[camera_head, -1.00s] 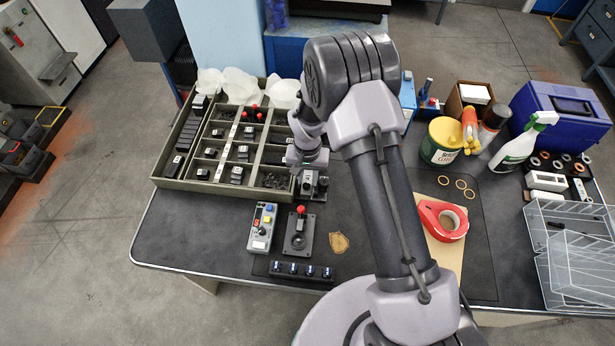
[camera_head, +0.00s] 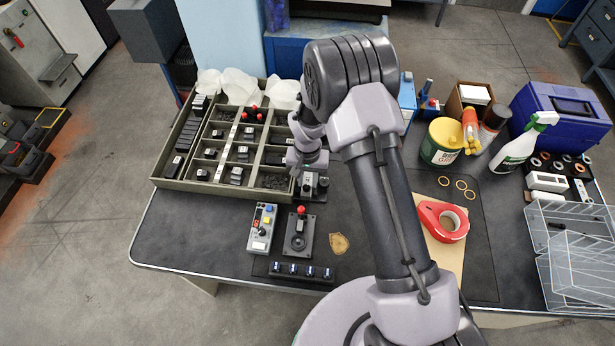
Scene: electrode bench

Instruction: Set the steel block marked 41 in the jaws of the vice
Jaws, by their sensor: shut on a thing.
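My gripper (camera_head: 299,182) is at the front right corner of the partitioned tray, low over the bench. It is shut on a small block, mostly hidden by the gripper and wrist; no marking can be read. A small metal vice (camera_head: 314,188) stands on the bench right beside the gripper, partly covered by it. I cannot tell whether the block is between the vice jaws or touching them.
The partitioned tray (camera_head: 215,188) holds several dark blocks. A grey control box (camera_head: 262,228) and a red-knobbed joystick (camera_head: 299,238) stand in front. A red tape dispenser (camera_head: 441,221), green tub (camera_head: 439,148) and spray bottle (camera_head: 520,146) lie right of my arm.

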